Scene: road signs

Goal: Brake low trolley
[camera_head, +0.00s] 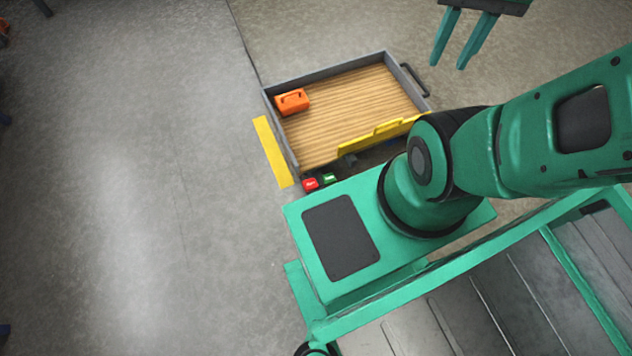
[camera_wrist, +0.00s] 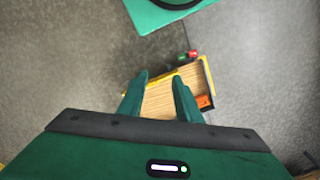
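The low trolley (camera_head: 352,101) stands on the floor ahead of my base, with a wood-grain deck, grey side walls and a yellow edge on its near side. A red pedal (camera_head: 311,184) and a green pedal (camera_head: 330,178) sit side by side at its near left corner. In the wrist view the red pedal (camera_wrist: 193,53) and green pedal (camera_wrist: 182,57) show beyond the trolley deck (camera_wrist: 160,101). My gripper (camera_head: 449,52) is at the top of the head view, above and apart from the trolley; its fingers (camera_wrist: 160,82) are spread and empty.
An orange box (camera_head: 292,102) lies on the deck's left side. A yellow floor strip (camera_head: 272,151) runs along the trolley's left side. A dark handle (camera_head: 414,79) juts from its right end. The floor to the left is clear.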

